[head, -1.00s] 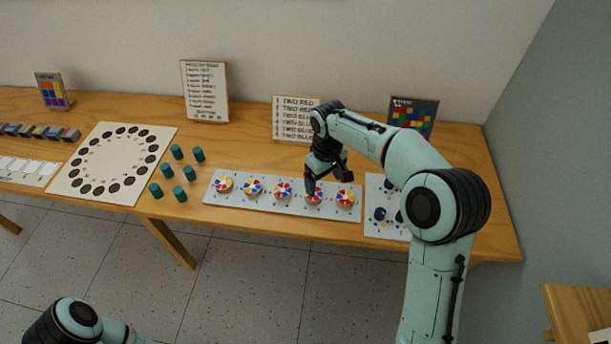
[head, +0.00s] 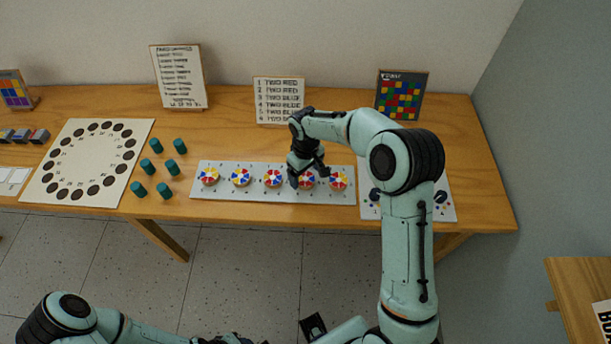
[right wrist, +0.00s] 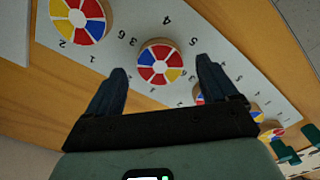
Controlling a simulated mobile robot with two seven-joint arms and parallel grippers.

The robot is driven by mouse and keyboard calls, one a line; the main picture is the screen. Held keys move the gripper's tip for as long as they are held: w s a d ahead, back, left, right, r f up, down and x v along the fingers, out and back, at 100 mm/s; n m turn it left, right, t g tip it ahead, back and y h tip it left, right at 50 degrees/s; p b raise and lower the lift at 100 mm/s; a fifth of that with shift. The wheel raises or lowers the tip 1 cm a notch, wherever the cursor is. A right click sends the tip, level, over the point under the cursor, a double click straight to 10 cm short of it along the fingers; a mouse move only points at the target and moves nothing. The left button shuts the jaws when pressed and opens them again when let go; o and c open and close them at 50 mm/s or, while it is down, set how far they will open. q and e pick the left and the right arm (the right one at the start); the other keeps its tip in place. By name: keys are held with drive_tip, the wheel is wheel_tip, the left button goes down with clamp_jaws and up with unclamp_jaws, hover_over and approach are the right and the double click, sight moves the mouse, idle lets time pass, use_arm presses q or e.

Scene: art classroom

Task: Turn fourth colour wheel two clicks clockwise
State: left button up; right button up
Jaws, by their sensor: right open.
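A grey-white strip board (head: 222,190) on the table carries a row of colour wheels with red, yellow, blue and white sectors. The fourth wheel (head: 307,181) is partly hidden by my right gripper (head: 309,174), which points down over it. In the right wrist view this wheel (right wrist: 160,62) shows between the two open fingers of the right gripper (right wrist: 160,66), with a visible gap on each side. I cannot tell how far the fingertips are above the board. The fifth wheel (head: 340,181) is just to the right. My left arm is along the bottom edge; its gripper is not clearly seen.
The third wheel (head: 273,178) is close on the left. Several teal cylinders (head: 165,190) stand between the strip and a sheet with a ring of dark circles (head: 88,160). A sign (head: 278,100) and a colour-grid card (head: 401,95) stand behind. Another sheet (head: 446,205) lies right.

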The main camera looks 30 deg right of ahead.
sight(306, 180)
drive_tip(key=shift+f, duration=1.05)
drive_tip(key=c, duration=1.1)
drive_tip(key=shift+o, duration=0.2)
drive_tip(key=shift+m, duration=0.3)
